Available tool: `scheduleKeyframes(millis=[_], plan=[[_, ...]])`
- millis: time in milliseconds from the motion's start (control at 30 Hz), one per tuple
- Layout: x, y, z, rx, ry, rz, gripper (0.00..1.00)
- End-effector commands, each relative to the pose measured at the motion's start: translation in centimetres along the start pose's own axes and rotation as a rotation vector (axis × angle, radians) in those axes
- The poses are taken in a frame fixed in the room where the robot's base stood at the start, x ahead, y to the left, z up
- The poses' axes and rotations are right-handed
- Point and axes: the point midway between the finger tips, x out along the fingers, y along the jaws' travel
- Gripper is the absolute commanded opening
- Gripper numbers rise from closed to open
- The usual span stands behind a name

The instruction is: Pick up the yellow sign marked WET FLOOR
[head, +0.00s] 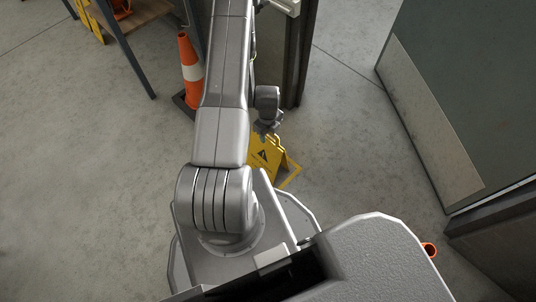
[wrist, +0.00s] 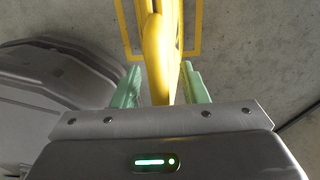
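A yellow folding floor sign (head: 266,157) with a black warning triangle stands on the floor just beyond my base in the head view. Its lettering is too small to read. My gripper (head: 267,132) is right above the sign's top edge, pointing down. In the wrist view the sign's yellow top (wrist: 157,65) runs between the two green fingertips of my gripper (wrist: 162,84). The fingers are apart, one on each side of it, with a small gap at the left finger. Whether the right finger touches the sign cannot be told.
A yellow outline (wrist: 199,35) is marked on the floor around the sign. An orange cone (head: 190,70) stands beyond my arm. Another yellow sign (head: 92,20) is by a shelf at top left. A large grey-green panel (head: 470,80) stands at right. Floor at left is clear.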

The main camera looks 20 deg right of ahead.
Motion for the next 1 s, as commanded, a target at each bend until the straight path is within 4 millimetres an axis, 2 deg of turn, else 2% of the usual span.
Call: scheduleKeyframes(millis=[100,300,1000], plan=[[-0.09,-0.03,0.01,0.0,0.0,-0.001,0.38],[-0.11,-0.03,0.01,0.0,0.0,-0.001,0.0],[-0.13,-0.04,0.02,0.0,-0.001,-0.001,0.0]])
